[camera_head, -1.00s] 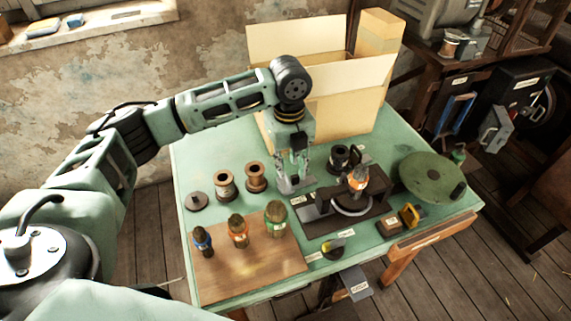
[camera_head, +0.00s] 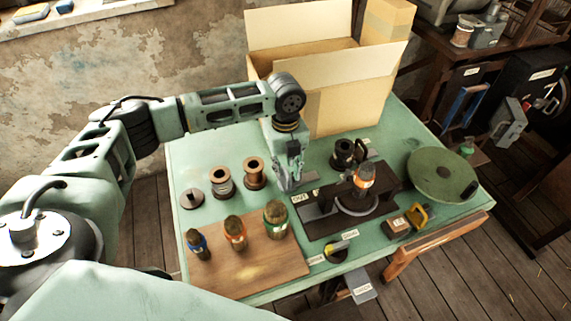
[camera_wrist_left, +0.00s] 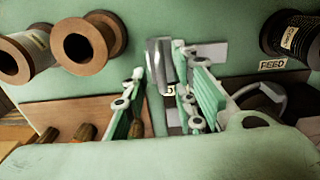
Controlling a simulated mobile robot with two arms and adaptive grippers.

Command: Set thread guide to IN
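The thread guide, a small grey metal piece (camera_wrist_left: 160,66), stands on the green table beside the dark press base (camera_head: 330,225). In the head view it is mostly hidden behind my left gripper (camera_head: 290,178). In the left wrist view my left gripper (camera_wrist_left: 158,62) has its fingers apart, one on each side of the metal piece. The right finger looks very near it; I cannot tell if it touches. A small label plate reading OUT (camera_head: 299,198) lies beside it. My right gripper is not in view.
Wooden spools (camera_head: 254,173) stand left of the gripper. A black spool (camera_head: 344,153) and a bottle on the press stand to the right. A large open carton (camera_head: 345,105) is behind.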

